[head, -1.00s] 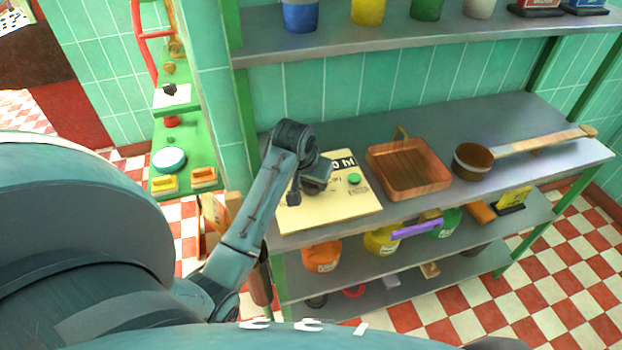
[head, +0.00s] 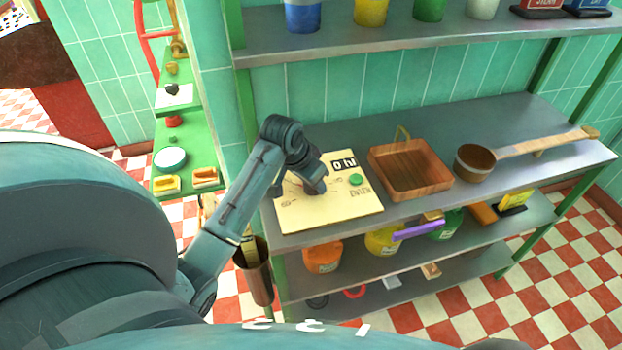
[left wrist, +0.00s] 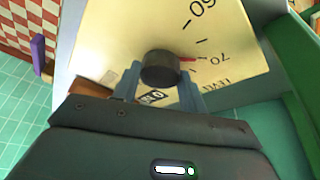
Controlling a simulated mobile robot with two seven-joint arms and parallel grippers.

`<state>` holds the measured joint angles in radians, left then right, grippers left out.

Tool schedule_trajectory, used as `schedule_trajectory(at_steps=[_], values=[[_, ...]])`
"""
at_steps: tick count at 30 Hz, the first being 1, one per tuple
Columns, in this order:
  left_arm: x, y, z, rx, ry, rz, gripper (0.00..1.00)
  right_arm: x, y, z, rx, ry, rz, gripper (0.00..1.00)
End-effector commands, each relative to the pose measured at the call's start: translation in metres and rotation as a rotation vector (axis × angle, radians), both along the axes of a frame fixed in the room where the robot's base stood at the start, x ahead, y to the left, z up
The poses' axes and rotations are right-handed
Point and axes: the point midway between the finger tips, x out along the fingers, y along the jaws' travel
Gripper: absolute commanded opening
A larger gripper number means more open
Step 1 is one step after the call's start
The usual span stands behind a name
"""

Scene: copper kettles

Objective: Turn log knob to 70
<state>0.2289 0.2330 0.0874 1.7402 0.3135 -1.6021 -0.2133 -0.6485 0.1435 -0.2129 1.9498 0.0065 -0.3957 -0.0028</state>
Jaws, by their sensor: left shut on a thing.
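The log knob (left wrist: 160,68) is a dark round knob on a cream panel (left wrist: 115,40) with printed numbers. In the left wrist view its red pointer (left wrist: 187,59) points toward the printed 70 (left wrist: 215,58), close to it. A 60 is printed farther up the dial. My left gripper (left wrist: 160,88) is shut on the knob, with one finger on each side. In the head view my left gripper (head: 315,184) is over the panel (head: 325,215) and hides the knob. My right gripper is not in view.
The panel lies on a grey shelf (head: 490,115). A green button (head: 355,179) and a black-and-white label (head: 344,163) are on it. A copper tray (head: 410,168) and a long-handled copper pan (head: 475,162) stand to the right. Another shelf with pots is above.

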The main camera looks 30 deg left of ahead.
Motion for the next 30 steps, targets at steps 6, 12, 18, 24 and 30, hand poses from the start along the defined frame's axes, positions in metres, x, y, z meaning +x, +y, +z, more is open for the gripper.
schedule_trajectory(at_steps=[6,12,18,24,30], values=[[0.001,0.0,0.002,0.0,-0.006,0.002,0.47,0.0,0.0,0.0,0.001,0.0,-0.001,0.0],[0.001,0.0,0.001,0.0,-0.003,0.001,0.63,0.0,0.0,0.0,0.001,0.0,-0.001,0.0],[0.0,0.0,0.0,0.0,-0.001,0.001,0.64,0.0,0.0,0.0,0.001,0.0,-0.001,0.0],[-0.004,0.001,0.012,0.001,-0.004,0.002,0.64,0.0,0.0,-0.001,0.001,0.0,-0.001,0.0],[-0.019,0.004,0.051,0.003,-0.008,0.0,0.64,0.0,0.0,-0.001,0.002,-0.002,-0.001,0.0]])
